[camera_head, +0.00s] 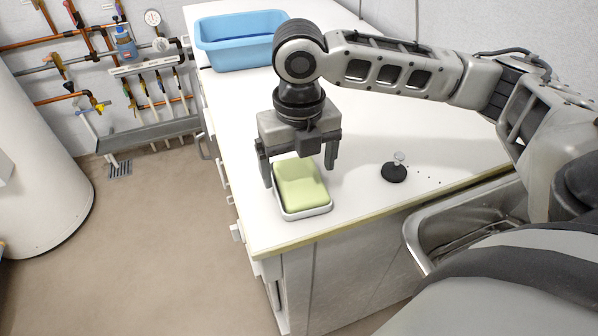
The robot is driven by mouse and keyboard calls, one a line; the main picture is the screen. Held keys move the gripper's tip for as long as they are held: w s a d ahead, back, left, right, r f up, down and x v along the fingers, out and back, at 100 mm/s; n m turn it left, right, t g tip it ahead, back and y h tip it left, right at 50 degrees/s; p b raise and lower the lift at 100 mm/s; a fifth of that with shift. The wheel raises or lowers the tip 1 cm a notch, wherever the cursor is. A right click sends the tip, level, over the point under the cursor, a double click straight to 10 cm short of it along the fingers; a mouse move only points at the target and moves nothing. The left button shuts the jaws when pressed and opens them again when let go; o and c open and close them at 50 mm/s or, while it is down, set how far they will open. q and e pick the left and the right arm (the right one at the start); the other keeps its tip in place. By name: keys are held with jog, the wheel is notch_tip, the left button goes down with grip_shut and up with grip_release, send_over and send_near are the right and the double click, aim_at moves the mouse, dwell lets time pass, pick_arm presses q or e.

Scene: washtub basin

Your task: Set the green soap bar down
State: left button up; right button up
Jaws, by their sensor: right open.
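The green soap bar (301,184) lies in a shallow white dish (306,214) near the front left corner of the white counter. My right gripper (299,177) is open above and around the soap. One finger stands at the left edge of the soap and the other at its right, with the right finger showing a gap to the bar. The far side of the soap is partly hidden under the gripper body. My left gripper is not in view.
A blue tub (240,40) stands at the back of the counter. A black stopper (394,171) with a pale knob lies right of the dish. A metal sink basin (425,230) is at the front right. The counter (370,130) between them is mostly clear.

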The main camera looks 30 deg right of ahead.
aim_at(299, 179)
pick_arm(q)
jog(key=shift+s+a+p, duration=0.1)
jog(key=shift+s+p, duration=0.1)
jog(key=shift+p, duration=0.25)
pick_arm(e)
notch_tip(299, 179, up, 9)
jog(key=shift+r, duration=0.15)
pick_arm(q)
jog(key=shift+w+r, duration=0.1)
